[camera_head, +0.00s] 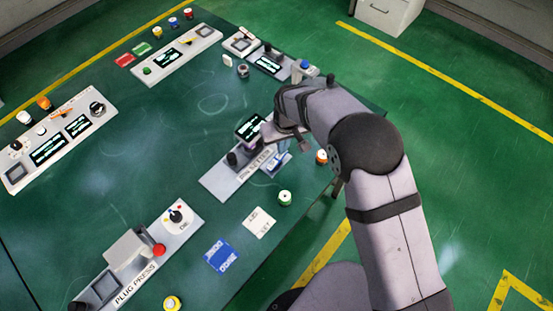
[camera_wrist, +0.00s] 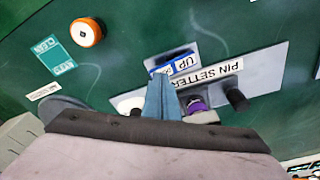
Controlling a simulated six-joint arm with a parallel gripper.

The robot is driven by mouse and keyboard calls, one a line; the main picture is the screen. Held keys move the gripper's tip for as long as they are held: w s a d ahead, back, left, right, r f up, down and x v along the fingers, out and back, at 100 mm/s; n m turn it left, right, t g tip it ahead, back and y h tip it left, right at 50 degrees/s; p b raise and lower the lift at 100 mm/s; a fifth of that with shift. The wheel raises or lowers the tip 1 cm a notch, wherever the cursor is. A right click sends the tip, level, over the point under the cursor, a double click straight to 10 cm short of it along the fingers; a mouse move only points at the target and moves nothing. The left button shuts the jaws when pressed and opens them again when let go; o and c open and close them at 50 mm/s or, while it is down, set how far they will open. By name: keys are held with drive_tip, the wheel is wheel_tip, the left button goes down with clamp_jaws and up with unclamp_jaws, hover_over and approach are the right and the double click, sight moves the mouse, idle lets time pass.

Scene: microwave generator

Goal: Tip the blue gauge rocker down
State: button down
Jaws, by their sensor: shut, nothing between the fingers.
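A small blue and white rocker (camera_head: 276,161) sits on a grey plate at the right end of the PIN SETTER panel (camera_head: 222,181). In the wrist view the blue and white piece (camera_wrist: 184,64), with lettering that reads UP upside down, lies just beyond my fingertips. My gripper (camera_wrist: 160,80) is shut and empty, pointing at the near edge of this piece. I cannot tell whether the fingertips touch it. In the head view my gripper (camera_head: 284,142) is above the panel and partly hides it.
A dark knob (camera_wrist: 236,99) and a purple part (camera_wrist: 195,104) stand on the same panel. An orange button (camera_wrist: 88,32) and a teal card (camera_wrist: 52,55) lie to one side. The PLUG PRESS panel (camera_head: 135,265) is at the front left. The table's middle is mostly clear.

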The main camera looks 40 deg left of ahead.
drive_tip(key=shift+f+b, duration=0.45)
drive_tip(key=shift+f, duration=0.3)
idle(0.3)
drive_tip(key=shift+r+p, duration=2.25)
drive_tip(key=shift+r, duration=1.35)
